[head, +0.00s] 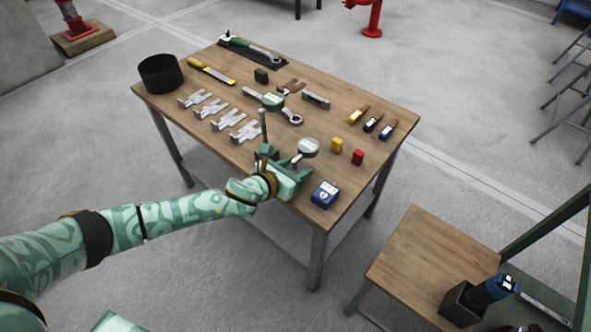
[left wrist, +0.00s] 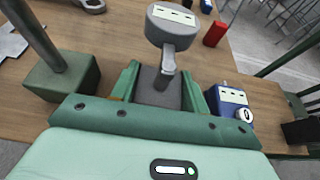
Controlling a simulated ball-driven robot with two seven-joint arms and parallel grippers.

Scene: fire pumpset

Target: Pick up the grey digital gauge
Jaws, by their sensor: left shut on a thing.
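The grey digital gauge (head: 308,146) has a round grey head with a pale display and a short stem. My left gripper (head: 288,165) is at the table's near edge, shut on the gauge's lower part. In the left wrist view the gauge's head (left wrist: 172,24) rises above the fingers, and its grey lower block (left wrist: 158,90) sits between the two green fingers (left wrist: 160,88). I cannot tell whether the gauge still touches the table. My right gripper is not in view.
A green block with an upright rod (left wrist: 62,78) stands close left of the gripper. A blue device (head: 325,194) is close right. Yellow (head: 336,145) and red (head: 358,157) blocks lie beyond. Several metal brackets (head: 228,119) and a black cup (head: 160,74) occupy the wooden table (head: 350,98).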

